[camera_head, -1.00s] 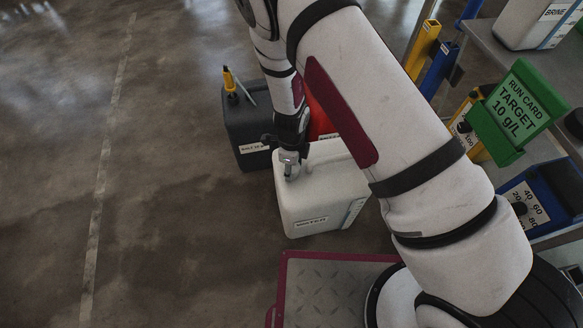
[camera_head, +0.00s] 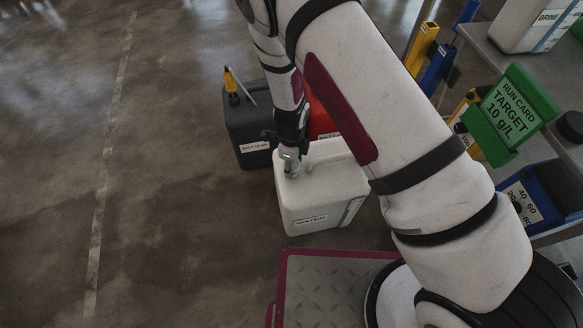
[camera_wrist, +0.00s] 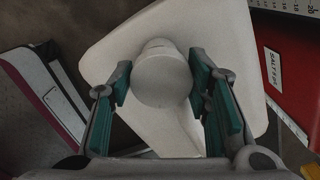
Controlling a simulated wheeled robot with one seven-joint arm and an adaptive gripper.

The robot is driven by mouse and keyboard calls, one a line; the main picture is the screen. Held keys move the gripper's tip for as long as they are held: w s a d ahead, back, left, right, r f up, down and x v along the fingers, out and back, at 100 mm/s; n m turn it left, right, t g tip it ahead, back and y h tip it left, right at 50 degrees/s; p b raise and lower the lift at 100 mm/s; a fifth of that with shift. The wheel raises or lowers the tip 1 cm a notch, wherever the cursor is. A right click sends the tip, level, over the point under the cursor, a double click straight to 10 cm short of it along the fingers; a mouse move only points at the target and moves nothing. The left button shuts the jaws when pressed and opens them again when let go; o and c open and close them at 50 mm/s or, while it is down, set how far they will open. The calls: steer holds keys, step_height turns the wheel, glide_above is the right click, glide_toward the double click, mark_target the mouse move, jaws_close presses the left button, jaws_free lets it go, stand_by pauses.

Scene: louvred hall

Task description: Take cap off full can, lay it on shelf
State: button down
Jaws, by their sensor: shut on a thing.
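The white can (camera_head: 322,203) stands upright on the floor, with a small label low on its front that is too blurred to read. My gripper (camera_head: 290,160) points down over the can's top left corner. In the wrist view my gripper (camera_wrist: 160,82) has its two teal-padded fingers on either side of a round pale cap (camera_wrist: 162,72), shut on it. The cap appears over the white can's top, and I cannot tell whether it is seated or lifted. The grey shelf (camera_head: 487,42) is at the upper right.
A dark can (camera_head: 240,125) with a yellow-topped tool stands behind the white can. A red can (camera_head: 319,120) is partly hidden by my arm. A BRINE can (camera_head: 525,25) and a green run card (camera_head: 512,105) are at the shelf. Open floor lies left.

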steer(key=shift+r, duration=0.15)
step_height(320, 180, up, 5)
steer(key=p, duration=0.4)
stand_by(0.4)
